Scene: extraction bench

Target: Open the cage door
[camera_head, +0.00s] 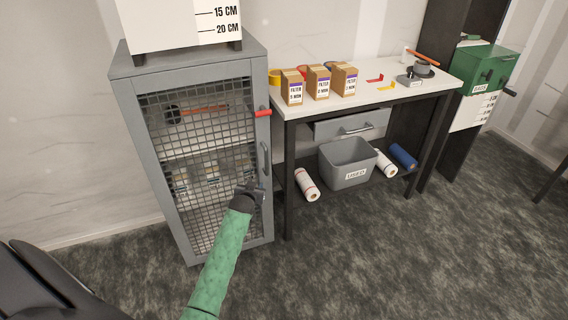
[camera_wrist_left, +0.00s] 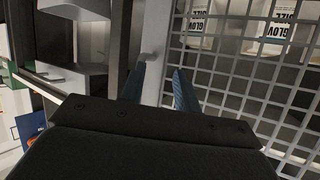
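The grey cage (camera_head: 259,215) stands at the left with its mesh door (camera_head: 205,165) shut against the frame. A grey vertical handle (camera_head: 265,158) is on the door's right edge, and a red latch (camera_head: 263,113) is above it. My left gripper (camera_head: 252,187), on a green arm, is just below the handle, in front of the door's right side. In the left wrist view its two blue fingers (camera_wrist_left: 160,88) are apart and point at the door frame beside the mesh (camera_wrist_left: 250,75). I cannot tell whether they touch the handle. My right gripper is not in view.
A white-topped bench (camera_head: 355,95) stands right of the cage, with several filter boxes (camera_head: 318,82) on it. A grey bin (camera_head: 347,165) and rolls (camera_head: 306,185) are on its lower shelf. The carpet in front is clear.

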